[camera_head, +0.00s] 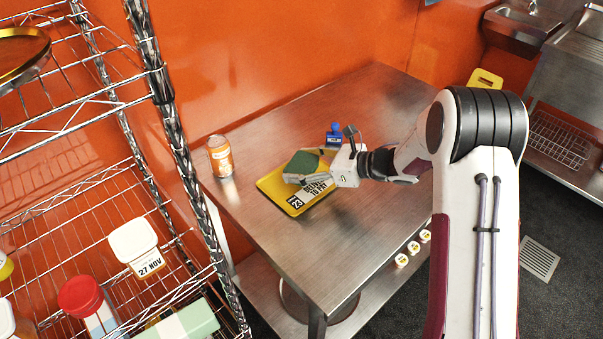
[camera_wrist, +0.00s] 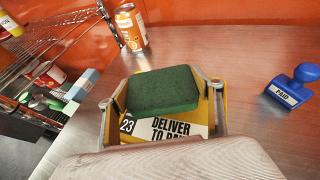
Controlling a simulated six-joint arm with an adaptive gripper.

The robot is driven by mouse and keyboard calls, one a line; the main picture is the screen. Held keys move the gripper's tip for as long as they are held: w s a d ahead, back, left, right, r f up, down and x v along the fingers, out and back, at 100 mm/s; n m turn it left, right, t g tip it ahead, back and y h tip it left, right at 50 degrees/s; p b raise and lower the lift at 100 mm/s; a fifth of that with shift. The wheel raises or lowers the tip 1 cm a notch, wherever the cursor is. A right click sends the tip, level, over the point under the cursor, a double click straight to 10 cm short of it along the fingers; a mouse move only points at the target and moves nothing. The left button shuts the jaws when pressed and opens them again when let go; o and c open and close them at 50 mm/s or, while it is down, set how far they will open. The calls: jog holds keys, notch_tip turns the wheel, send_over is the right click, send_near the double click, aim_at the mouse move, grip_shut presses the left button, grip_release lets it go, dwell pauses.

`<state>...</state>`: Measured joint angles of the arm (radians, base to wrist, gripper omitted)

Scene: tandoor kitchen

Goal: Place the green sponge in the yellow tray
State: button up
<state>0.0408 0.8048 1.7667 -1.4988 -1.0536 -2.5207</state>
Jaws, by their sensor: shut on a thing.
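The green sponge (camera_wrist: 163,91) is between the fingers of my gripper (camera_wrist: 161,98), which is shut on it. In the head view the sponge (camera_head: 301,163) shows over the yellow tray (camera_head: 268,190), with my gripper (camera_head: 310,172) at its right side. The tray lies on the steel table and bears a label reading "23 DELIVER TO BAY". In the wrist view the yellow tray (camera_wrist: 222,112) shows below and around the sponge. I cannot tell whether the sponge touches the tray.
An orange can (camera_head: 220,156) stands left of the tray on the steel table (camera_head: 330,245). A blue stamp (camera_head: 334,135) stands behind it. A wire rack (camera_head: 170,115) with containers is at the left. The front of the table is clear.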

jog(key=shift+f, duration=1.6)
jog(key=shift+f, duration=0.15)
jog(key=o, duration=0.7)
jog(key=shift+r, duration=0.2)
jog(key=shift+v, duration=6)
jog(key=shift+w, duration=0.1)
